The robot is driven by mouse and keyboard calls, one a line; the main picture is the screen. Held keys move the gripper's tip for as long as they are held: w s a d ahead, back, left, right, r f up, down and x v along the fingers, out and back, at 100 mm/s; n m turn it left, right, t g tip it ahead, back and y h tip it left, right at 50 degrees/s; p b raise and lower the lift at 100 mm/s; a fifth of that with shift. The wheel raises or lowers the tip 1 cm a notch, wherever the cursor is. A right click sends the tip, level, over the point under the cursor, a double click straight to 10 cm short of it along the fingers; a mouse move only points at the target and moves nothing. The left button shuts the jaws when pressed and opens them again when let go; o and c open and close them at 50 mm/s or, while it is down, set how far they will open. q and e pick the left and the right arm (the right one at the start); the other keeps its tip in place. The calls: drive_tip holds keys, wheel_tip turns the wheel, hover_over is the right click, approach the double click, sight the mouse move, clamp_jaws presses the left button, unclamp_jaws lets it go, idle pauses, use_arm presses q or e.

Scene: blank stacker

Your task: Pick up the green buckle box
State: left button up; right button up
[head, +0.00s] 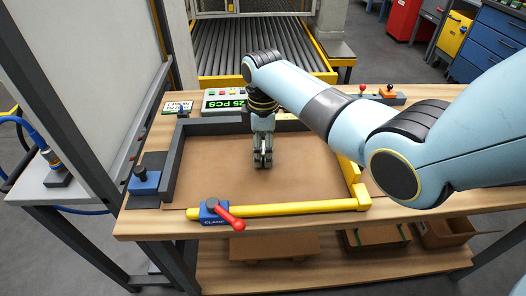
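My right gripper (263,158) points down over the brown sheet (220,175) inside the stacker frame. Its fingertips look close together from this angle, and I see nothing between them. Whether they are fully shut is unclear. My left gripper is out of view.
A yellow bar (290,209) with a blue clamp and red handle (230,218) edges the front. A dark fence (173,160) stands left. Behind are a green "25 PCS" display (229,102) and a roller conveyor (255,50). Another carton (445,232) sits low right.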

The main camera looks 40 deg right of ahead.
drive_tip(key=c, duration=0.7)
drive_tip(key=shift+c, duration=0.3)
drive_tip(key=shift+r, duration=0.1)
